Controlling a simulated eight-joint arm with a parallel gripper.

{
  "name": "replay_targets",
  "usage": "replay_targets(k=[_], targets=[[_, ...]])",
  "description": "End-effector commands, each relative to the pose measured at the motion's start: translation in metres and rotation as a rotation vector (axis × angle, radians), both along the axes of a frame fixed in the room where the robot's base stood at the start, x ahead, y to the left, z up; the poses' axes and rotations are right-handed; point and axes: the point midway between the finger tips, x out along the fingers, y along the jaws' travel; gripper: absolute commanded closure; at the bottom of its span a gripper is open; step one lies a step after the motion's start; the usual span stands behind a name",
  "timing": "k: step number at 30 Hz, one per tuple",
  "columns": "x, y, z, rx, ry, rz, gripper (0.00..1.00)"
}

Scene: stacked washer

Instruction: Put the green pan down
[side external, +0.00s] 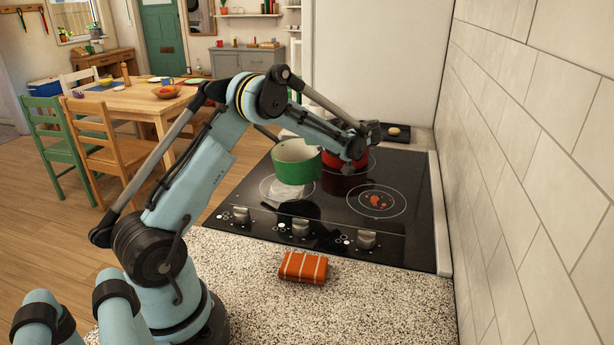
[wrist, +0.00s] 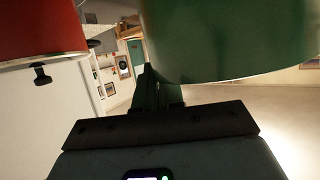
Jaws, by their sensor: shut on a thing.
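The green pan (side external: 297,165), pale inside and upright, is over the left part of the black hob (side external: 405,175) in the side view. I cannot tell whether its base touches the glass. In the wrist view its green side (wrist: 235,40) fills the upper right, close to the camera. My gripper (wrist: 158,88) is shut at a green part beside the pan, apparently its handle. The fingertips are partly hidden in the wrist view, and my arm hides the grip in the side view.
A red pot (side external: 357,162) is just right of the green pan, partly behind my arm; it also shows in the wrist view (wrist: 38,30). An orange striped box (side external: 303,268) lies on the speckled counter (side external: 390,310). A tiled wall (side external: 540,150) bounds the right.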

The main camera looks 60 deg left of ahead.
Motion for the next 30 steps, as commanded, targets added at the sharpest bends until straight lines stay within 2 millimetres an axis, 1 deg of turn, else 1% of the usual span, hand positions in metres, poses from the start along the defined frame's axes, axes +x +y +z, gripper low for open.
replay_targets(k=[1,3,6,9,14,21,23,28,29,30], targets=[[-0.003,0.011,-0.006,0.002,0.002,0.004,1.0],[-0.005,0.024,-0.014,0.001,0.003,0.003,1.0],[-0.007,0.038,-0.022,0.001,0.002,0.002,1.0],[-0.009,0.046,-0.027,0.002,0.002,0.001,1.0],[-0.009,0.049,-0.034,0.001,0.002,-0.001,1.0],[-0.009,0.048,-0.062,0.002,0.002,-0.002,1.0],[-0.009,0.048,-0.065,0.002,0.002,-0.002,1.0],[-0.009,0.048,-0.065,0.001,0.001,0.0,1.0],[-0.009,0.048,-0.066,-0.001,-0.001,-0.001,0.88],[-0.009,0.048,-0.066,-0.001,-0.001,-0.001,0.82]])
